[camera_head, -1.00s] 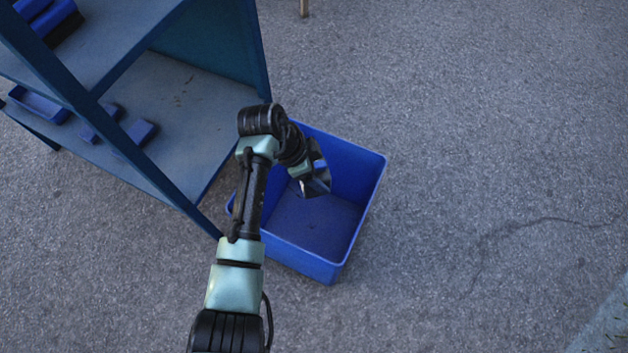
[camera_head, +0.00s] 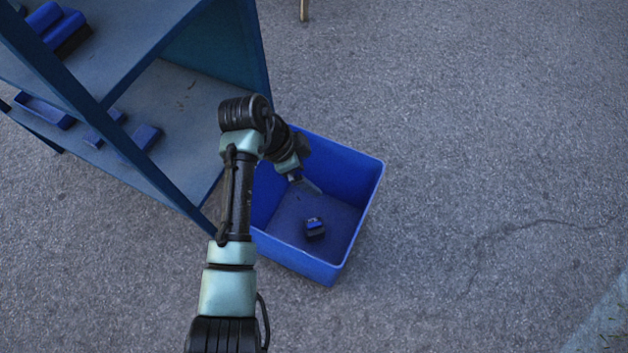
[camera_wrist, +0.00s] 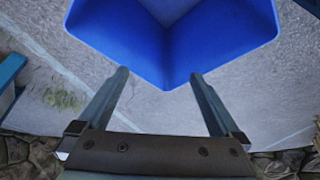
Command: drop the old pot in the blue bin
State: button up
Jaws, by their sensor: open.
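A small dark block with a blue top, which I take for the old pot (camera_head: 314,229), lies on the floor of the blue bin (camera_head: 350,163). My gripper (camera_head: 304,183) is over the bin's back left part, apart from the block. In the wrist view my gripper (camera_wrist: 160,75) is open, with nothing between its two fingers. The blue bin (camera_wrist: 215,45) shows beyond the fingertips there; the block is not in that view.
A blue shelf unit (camera_head: 190,100) stands left of the bin, close to my arm. Blue-and-black brushes (camera_head: 62,28) and a small blue tray (camera_head: 43,110) are on its shelves. The pavement right of the bin is clear.

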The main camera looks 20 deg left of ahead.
jog(key=p+v, duration=0.2)
jog(key=v, duration=0.5)
jog(key=shift+r, duration=0.2)
jog(key=shift+a, duration=0.15)
